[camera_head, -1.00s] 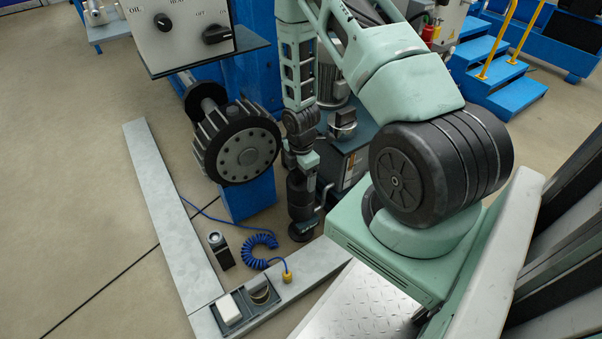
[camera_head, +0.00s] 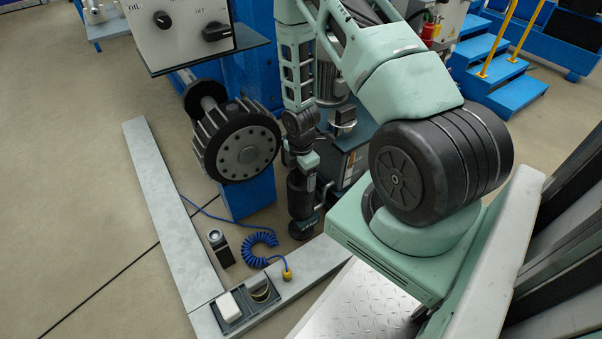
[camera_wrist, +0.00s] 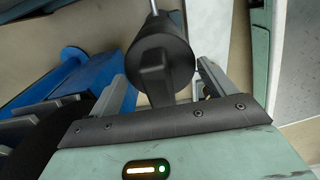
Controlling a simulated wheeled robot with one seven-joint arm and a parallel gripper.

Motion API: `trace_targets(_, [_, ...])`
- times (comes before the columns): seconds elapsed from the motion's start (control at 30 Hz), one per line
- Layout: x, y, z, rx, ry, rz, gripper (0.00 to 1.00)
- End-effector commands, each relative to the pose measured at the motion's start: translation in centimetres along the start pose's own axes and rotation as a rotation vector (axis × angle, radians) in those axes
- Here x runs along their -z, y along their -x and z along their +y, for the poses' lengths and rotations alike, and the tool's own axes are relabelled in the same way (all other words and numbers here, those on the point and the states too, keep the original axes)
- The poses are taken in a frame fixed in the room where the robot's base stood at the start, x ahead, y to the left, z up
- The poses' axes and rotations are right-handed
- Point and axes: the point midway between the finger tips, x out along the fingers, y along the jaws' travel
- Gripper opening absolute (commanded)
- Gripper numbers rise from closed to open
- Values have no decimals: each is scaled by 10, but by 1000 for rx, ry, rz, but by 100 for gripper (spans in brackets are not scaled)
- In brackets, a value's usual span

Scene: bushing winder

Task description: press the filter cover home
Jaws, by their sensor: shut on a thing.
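My gripper (camera_wrist: 157,88) is shut on a black round piece (camera_wrist: 175,50) with a raised block-shaped grip, which looks like the filter cover. The grip sits between the two grey fingers in the wrist view. A thin metal rod shows beyond the cover at the top. In the head view my arm hangs down beside the finned black wheel, and its dark lower end (camera_head: 303,228) is close above the floor. The cover cannot be told apart clearly there. I cannot see the seat of the cover or whether the two touch.
The finned black wheel (camera_head: 242,146) on its blue stand is left of my arm. A coiled blue hose (camera_head: 260,245), a small dark device (camera_head: 220,248) and a grey floor beam (camera_head: 165,205) lie near. A tray (camera_head: 235,325) with a white block is at the front.

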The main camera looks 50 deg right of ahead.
Motion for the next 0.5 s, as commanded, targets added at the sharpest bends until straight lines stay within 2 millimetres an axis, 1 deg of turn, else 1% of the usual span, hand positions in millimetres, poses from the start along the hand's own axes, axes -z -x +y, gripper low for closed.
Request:
trace_targets(0.2, [0, -4, 0, 0, 0, 0, 51])
trace_targets(0.23, [0, -4, 0, 0, 0, 0, 86])
trace_targets(0.27, [0, -4, 0, 0, 0, 0, 94])
trace_targets(0.3, [0, -4, 0, 0, 0, 0, 100])
trace_targets(0.5, [0, -4, 0, 0, 0, 0, 100])
